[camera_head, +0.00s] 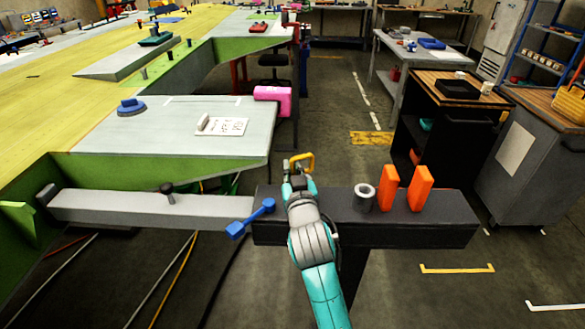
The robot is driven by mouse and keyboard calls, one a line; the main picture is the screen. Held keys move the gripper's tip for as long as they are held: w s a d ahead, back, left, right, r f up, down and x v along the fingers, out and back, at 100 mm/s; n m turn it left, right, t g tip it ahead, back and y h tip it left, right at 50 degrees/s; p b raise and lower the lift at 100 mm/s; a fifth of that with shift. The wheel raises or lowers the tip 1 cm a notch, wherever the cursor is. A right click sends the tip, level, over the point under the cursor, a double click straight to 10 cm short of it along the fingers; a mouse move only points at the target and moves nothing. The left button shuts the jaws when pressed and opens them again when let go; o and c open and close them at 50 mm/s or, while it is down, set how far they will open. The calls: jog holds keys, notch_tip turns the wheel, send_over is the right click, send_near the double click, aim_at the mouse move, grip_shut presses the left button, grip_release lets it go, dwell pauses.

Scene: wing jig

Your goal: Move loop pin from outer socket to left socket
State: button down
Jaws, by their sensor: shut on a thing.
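My gripper (298,172) is at the far end of my teal and grey arm, above the black beam top. It is shut on the loop pin (308,159), whose yellow loop shows just past the fingers. The pin's lower part is hidden by my gripper and arm, so I cannot tell whether it is in a socket or clear of one. A grey, open-topped cylinder (364,198) stands on the black beam to the right of my gripper. No opening is clearly seen that I can name as the left or outer socket.
Two orange upright blocks (421,190) stand on the black beam (458,232) at right. A blue double-ended tool (250,219) lies at its left end. A dark knob (167,190) stands on the grey beam (110,207).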

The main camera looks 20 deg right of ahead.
jog(key=shift+f, duration=0.3)
jog(key=c, duration=1.2)
grip_release()
jog(key=shift+r, duration=0.2)
jog(key=shift+s+r, duration=0.15)
jog(key=shift+s, duration=0.05)
jog(key=s, duration=0.3)
jog(key=s+a, duration=0.1)
jog(key=s, duration=0.7)
jog(key=shift+s+a, duration=0.2)
jog(key=shift+s, duration=0.05)
